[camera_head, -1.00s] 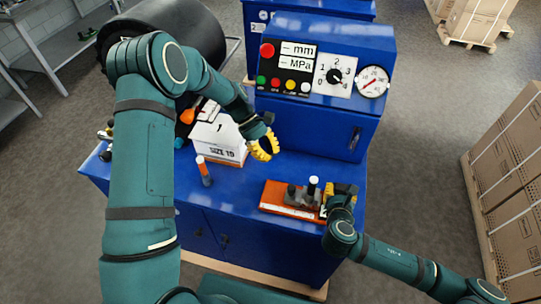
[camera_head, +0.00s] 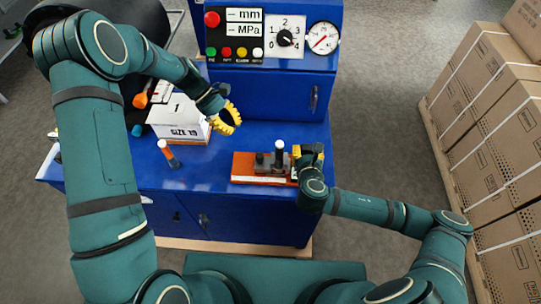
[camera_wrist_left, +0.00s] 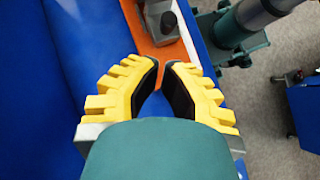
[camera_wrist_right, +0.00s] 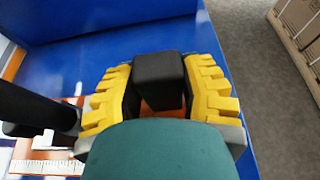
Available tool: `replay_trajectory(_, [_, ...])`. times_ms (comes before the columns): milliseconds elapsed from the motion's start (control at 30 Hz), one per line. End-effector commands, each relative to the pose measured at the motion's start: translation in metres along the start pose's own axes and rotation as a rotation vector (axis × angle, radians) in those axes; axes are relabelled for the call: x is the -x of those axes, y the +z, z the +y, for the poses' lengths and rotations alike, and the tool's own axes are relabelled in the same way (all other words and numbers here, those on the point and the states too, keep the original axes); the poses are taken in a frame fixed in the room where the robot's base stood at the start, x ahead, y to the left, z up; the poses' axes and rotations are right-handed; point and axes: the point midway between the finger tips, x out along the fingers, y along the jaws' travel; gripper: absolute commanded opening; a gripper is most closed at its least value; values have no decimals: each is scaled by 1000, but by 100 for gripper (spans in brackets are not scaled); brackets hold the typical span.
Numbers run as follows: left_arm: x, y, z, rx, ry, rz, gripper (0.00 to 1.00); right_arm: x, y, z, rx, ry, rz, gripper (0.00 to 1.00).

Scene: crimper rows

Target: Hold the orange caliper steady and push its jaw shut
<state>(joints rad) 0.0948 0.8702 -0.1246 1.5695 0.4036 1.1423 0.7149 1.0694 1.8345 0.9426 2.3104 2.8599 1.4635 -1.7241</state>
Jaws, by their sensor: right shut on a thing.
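The orange caliper (camera_head: 243,169) lies on the blue bench top, with a white scale strip along its front. A dark jaw with an upright post (camera_head: 278,158) stands on it. My right gripper (camera_head: 303,162) is at the caliper's right end. In the right wrist view its yellow fingers are shut on a black block (camera_wrist_right: 160,75), with the scale (camera_wrist_right: 45,168) to the left. My left gripper (camera_head: 231,124) is in the air, behind and left of the caliper, apart from it. In the left wrist view (camera_wrist_left: 162,75) its fingertips are nearly together and empty; the caliper (camera_wrist_left: 142,30) shows beyond them.
A white box marked SIZE 19 (camera_head: 178,121) stands to the left of my left gripper. An orange-tipped stick (camera_head: 168,153) stands upright in front of it. A blue control panel (camera_head: 270,80) rises at the back. Stacked cartons (camera_head: 490,120) are on the right.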

Motion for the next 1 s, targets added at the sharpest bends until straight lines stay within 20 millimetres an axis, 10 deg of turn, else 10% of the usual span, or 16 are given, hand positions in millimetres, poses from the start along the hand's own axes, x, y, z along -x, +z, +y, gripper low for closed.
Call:
replay_trajectory(867, [0,0,0,0,0,0,0,0,-2,0,1,0,4,0])
replay_trajectory(900, [0,0,0,0,0,0,0,0,-2,0,1,0,4,50])
replay_trajectory(1000, [0,0,0,0,0,0,0,0,-1,0,0,0,3,72])
